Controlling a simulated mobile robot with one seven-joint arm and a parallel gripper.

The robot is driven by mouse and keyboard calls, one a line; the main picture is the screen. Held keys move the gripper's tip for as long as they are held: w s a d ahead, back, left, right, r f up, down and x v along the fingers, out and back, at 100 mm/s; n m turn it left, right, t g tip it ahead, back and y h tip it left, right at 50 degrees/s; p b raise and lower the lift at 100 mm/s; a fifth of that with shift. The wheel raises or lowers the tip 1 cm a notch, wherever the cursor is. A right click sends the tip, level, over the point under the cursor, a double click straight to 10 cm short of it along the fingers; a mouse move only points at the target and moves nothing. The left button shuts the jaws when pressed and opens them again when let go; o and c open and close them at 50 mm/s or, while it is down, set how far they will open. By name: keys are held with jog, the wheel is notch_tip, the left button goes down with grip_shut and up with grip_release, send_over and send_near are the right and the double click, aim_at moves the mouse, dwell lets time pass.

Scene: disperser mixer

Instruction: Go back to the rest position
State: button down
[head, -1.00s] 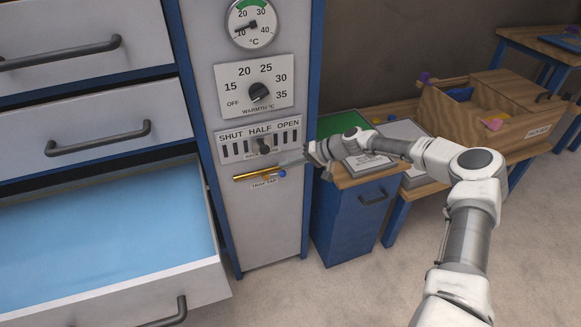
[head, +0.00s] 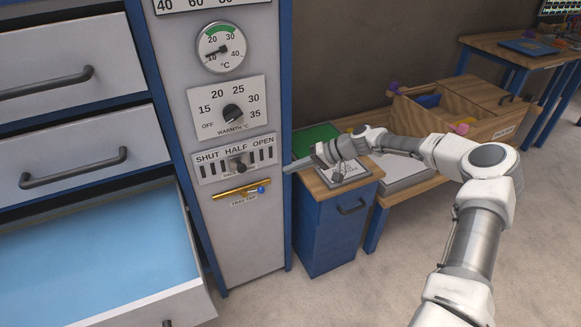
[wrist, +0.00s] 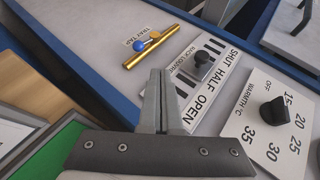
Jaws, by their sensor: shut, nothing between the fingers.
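My gripper (head: 297,166) is shut and empty, in front of the right edge of the grey control panel (head: 245,245). In the wrist view its two fingertips (wrist: 157,75) are pressed together, with the panel behind them. The panel holds a rack louvre slider (head: 237,164), its knob near HALF, and a warmth dial (head: 233,113). Below the slider is a brass tray tap bar (head: 238,194) with a blue knob (head: 262,189). My gripper looks clear of all of these; the exact gap to the panel edge cannot be told.
An open drawer (head: 190,303) with a blue inside juts out at lower left. A blue cabinet (head: 325,235) with a wooden top stands just right of the panel, below my arm. A wooden box (head: 470,120) stands on a bench farther right. The floor (head: 385,285) in front is clear.

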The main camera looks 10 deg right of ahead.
jog(key=s+a+r+n+g+h, duration=0.35)
jog(key=s+r+h, duration=0.2)
jog(key=s, duration=0.35)
jog(key=s+d+r+m+t+h, duration=0.1)
jog(key=s+r+h, duration=0.2)
jog(key=s+r, duration=0.4)
jog(key=s+d+r+t+h, duration=0.2)
jog(key=s+r+h, duration=0.1)
jog(key=s+r, duration=0.45)
jog(key=s+d+r+m+t, duration=0.1)
jog(key=s+r, duration=0.1)
jog(key=s, duration=0.6)
jog(key=s+d+r+m+t, duration=0.1)
jog(key=s+r+m+t, duration=0.15)
jog(key=s, duration=0.45)
notch_tip(320, 180, up, 14)
jog(key=n+g+p, duration=0.1)
jog(key=p, duration=1.3)
jog(key=shift+d+y, duration=0.15)
jog(key=shift+y, duration=0.2)
